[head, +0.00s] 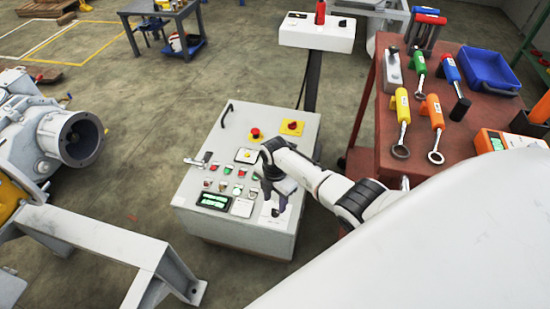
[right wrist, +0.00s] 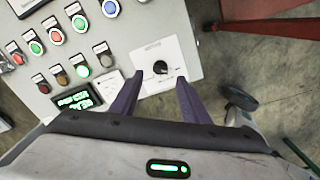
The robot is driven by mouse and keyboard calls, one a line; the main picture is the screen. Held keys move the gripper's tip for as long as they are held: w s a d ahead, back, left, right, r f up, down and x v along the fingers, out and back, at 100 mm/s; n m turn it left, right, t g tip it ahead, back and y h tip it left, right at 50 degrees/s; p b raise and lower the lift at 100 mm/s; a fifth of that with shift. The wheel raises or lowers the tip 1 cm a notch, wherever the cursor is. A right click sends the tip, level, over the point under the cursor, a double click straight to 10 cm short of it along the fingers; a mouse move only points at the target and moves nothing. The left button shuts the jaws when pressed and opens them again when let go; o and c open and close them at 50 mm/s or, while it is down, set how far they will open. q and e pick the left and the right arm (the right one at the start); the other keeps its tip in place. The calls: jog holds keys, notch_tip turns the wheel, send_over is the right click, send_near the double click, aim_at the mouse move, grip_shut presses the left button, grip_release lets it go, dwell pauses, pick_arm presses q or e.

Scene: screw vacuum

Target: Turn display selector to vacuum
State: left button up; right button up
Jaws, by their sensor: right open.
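The display selector is a black rotary knob (right wrist: 160,67) on a white square plate (right wrist: 184,50) at the corner of the grey control panel (head: 300,130). In the head view the plate (head: 267,221) is partly covered by my right gripper (head: 275,206). My right gripper is open, and in the right wrist view its two dark fingers (right wrist: 158,80) point toward the knob, one on each side. I cannot tell whether they touch it. The knob's pointer direction and the plate's lettering are too small to read. My left gripper is not in view.
Beside the selector are several push buttons (right wrist: 82,71) and a green-lit display (right wrist: 74,100). A red tool table (head: 450,85) stands to the right. A grey pump flange (head: 80,138) stands at left.

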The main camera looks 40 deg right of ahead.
aim_at(275, 211)
notch_tip(275, 211, up, 5)
jog(key=shift+f+p, duration=0.1)
jog(key=shift+p, duration=0.55)
jog(key=s+a+f+m+t, duration=0.4)
jog(key=s+a+f+m, duration=0.2)
jog(key=s+a+m, duration=0.4)
jog(key=s+a+r+m+t+y, duration=0.2)
jog(key=s+a+r+m+t, duration=0.1)
jog(key=s+r+m, duration=0.5)
jog(key=shift+s+a+r+t, duration=0.35)
jog(key=shift+s+r+t, duration=0.45)
jog(key=shift+s, duration=0.45)
jog(key=shift+f, duration=0.1)
